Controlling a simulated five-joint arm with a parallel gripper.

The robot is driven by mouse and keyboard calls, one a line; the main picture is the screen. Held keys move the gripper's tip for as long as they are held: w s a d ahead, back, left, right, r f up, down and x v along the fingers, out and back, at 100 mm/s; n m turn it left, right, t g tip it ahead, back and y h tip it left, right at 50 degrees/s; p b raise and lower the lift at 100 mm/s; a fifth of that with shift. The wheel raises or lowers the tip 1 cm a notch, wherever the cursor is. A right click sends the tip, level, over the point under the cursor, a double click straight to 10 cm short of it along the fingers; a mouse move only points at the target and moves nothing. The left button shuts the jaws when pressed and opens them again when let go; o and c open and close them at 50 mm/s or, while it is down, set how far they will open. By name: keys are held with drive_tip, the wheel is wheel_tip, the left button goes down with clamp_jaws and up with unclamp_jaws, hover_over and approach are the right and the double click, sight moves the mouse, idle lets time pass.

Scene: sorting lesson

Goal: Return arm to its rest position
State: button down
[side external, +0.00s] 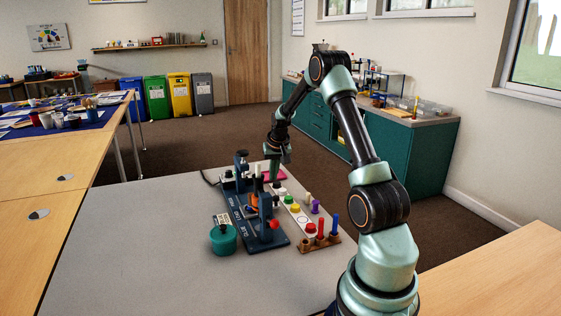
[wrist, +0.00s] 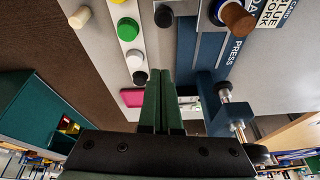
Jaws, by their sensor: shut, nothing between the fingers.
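My gripper (side external: 275,180) points down over the far part of the grey table, beside the blue press fixture (side external: 262,238). Its two green fingers are closed together in the wrist view (wrist: 166,74), with nothing between them. In the side view the arm is bent high and reaches out from the lower right. The fingertips look close to the fixture and the far end of the white strip (side external: 291,212); I cannot tell the exact gap.
The strip carries coloured caps, including a green cap (wrist: 127,29). A rack (side external: 320,243) with red and blue pegs stands nearer. A teal pot (side external: 223,239) is left of the fixture, a pink pad (wrist: 131,97) beyond. The grey table (side external: 130,240) is clear at left.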

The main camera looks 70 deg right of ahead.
drive_tip(key=a+r+n+t, duration=0.1)
drive_tip(key=a+r+n, duration=0.2)
drive_tip(key=a+r, duration=0.65)
drive_tip(key=a+r+n+t, duration=0.15)
drive_tip(key=a+r, duration=0.45)
drive_tip(key=a, duration=0.7)
drive_tip(key=s+a+n+y, duration=0.1)
drive_tip(key=s+a+n, duration=0.2)
drive_tip(key=a, duration=0.5)
drive_tip(key=s+a+n+y, duration=0.1)
drive_tip(key=s+a+n, duration=0.2)
drive_tip(key=s+a, duration=0.3)
drive_tip(key=a+r, duration=0.1)
drive_tip(key=a, duration=0.1)
drive_tip(key=shift+a+y, duration=0.35)
drive_tip(key=shift+y, duration=0.05)
drive_tip(key=shift+s+t, duration=0.1)
drive_tip(key=shift+t, duration=0.15)
